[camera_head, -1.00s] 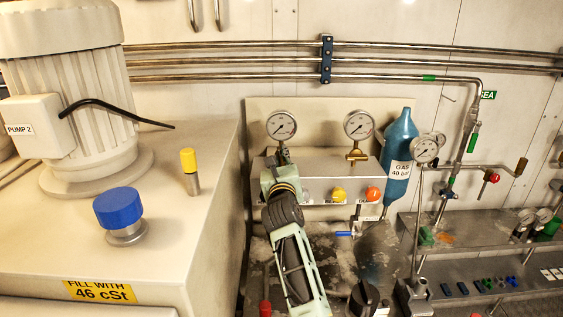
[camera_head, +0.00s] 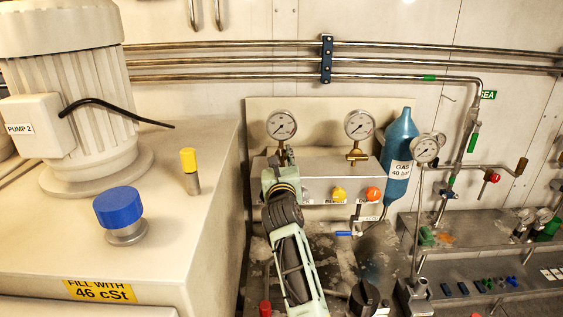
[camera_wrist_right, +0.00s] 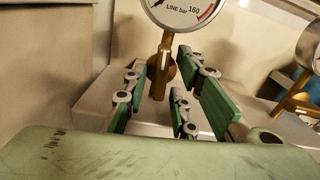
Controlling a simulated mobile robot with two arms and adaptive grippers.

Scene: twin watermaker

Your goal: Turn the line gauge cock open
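The line gauge (camera_head: 281,125) is the left round dial on the grey panel; its "LINE bar" face shows at the top of the right wrist view (camera_wrist_right: 182,8). Below it stands its brass cock (camera_wrist_right: 160,72), with a pale upright strip on its front. My right gripper (camera_wrist_right: 162,78) has its green-padded fingers spread, one left and one right of the cock, another lower in the middle. No finger clearly touches the cock. In the head view my right gripper (camera_head: 279,165) hides most of the cock. My left gripper is not in view.
A second gauge (camera_head: 359,125) with a brass cock (camera_head: 357,158) stands to the right. A blue gas bottle (camera_head: 398,150) is further right. The pump cabinet (camera_head: 180,240) is at left.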

